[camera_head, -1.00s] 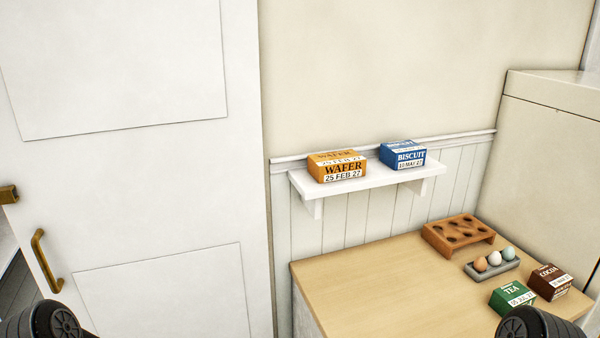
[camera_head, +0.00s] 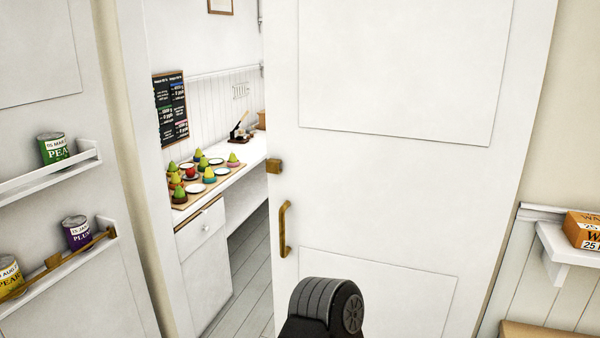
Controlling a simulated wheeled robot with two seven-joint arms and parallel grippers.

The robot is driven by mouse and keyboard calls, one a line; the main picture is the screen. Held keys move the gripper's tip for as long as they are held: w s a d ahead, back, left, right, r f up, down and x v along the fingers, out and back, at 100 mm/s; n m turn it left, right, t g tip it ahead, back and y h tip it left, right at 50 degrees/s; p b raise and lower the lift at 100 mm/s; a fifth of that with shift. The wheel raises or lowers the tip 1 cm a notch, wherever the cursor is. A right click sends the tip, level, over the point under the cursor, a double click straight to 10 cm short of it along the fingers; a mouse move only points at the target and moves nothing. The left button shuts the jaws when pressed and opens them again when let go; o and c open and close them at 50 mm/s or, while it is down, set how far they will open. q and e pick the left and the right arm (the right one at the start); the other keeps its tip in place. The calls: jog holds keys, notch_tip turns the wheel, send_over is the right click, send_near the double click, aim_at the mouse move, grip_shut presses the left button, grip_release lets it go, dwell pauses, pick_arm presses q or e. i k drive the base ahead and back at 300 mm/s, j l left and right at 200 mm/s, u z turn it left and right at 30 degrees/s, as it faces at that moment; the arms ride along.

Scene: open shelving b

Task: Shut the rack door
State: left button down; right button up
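A white door panel (camera_head: 88,170) at the left edge carries white racks on its face; I take it to be the rack door. Its upper rack (camera_head: 50,178) holds a green can (camera_head: 53,149). Its lower rack (camera_head: 65,272) holds a purple can (camera_head: 76,233) and a yellow can (camera_head: 10,275). A brass bar (camera_head: 75,254) runs across the front of the lower rack. The panel is cut off by the picture's edge, so I cannot tell how far it stands open. Neither gripper shows; only a black part of my arm is at the bottom.
A white door (camera_head: 400,190) with a brass handle (camera_head: 285,229) stands ahead. Left of it, an opening shows a counter (camera_head: 225,185) with a tray of coloured items, and plank floor (camera_head: 245,275). A wall shelf (camera_head: 555,250) with an orange wafer box (camera_head: 583,231) is at right.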

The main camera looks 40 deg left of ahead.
aim_at(51, 80)
jog(key=k+j, duration=1.25)
jog(key=j, duration=0.3)
jog(key=k+j, duration=0.15)
jog(key=j, duration=0.3)
jog(key=k+j+u, duration=0.1)
jog(key=j, duration=0.3)
jog(key=k+j, duration=0.2)
jog(key=j, duration=0.25)
jog(key=k+j, duration=0.15)
jog(key=j, duration=0.3)
jog(key=k+j+u, duration=0.1)
jog(key=j, duration=0.35)
jog(key=k+j, duration=0.2)
jog(key=j, duration=0.3)
jog(key=k+j, duration=0.1)
jog(key=j, duration=0.35)
jog(key=j+u, duration=0.1)
jog(key=j, duration=0.75)
